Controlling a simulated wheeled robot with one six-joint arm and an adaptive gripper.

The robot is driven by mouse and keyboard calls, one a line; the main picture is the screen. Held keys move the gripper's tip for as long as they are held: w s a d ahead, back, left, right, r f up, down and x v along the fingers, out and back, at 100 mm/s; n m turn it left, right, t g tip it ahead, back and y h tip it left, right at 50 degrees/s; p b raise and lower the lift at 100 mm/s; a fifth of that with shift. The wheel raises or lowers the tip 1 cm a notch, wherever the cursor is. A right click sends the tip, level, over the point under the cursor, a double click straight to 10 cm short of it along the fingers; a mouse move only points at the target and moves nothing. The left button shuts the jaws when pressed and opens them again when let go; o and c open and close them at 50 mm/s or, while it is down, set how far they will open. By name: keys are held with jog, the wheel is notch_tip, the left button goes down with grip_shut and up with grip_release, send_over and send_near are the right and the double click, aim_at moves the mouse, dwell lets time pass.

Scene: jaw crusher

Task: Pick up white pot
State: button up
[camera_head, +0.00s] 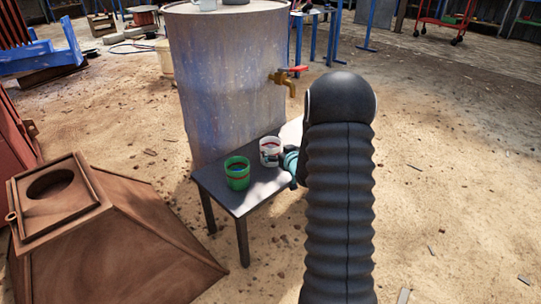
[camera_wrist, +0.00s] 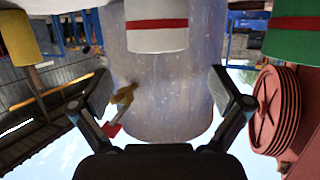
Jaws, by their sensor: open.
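The white pot (camera_head: 270,149) with a red band stands upright on a small dark table (camera_head: 217,195). In the wrist view, which is upside down, the white pot (camera_wrist: 157,30) fills the top centre. The two fingers of my gripper (camera_wrist: 162,88) are spread apart, with nothing seen held between them. The pot lies in line with the gap between them, higher in the picture. In the head view my arm hides most of the gripper, which is close by the pot's right side. I cannot tell whether they touch.
A green pot (camera_head: 237,176) stands left of the white one; it also shows in the wrist view (camera_wrist: 293,38). A large metal barrel (camera_head: 225,90) with a brass tap (camera_head: 285,80) stands behind the table. A rusty hopper (camera_head: 110,250) is at left. Sandy ground on the right is mostly clear.

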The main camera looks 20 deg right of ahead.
aim_at(267, 140)
jog(key=x, duration=0.9)
jog(key=shift+w+d+r, duration=0.1)
jog(key=shift+w, duration=0.05)
jog(key=c, duration=1.6)
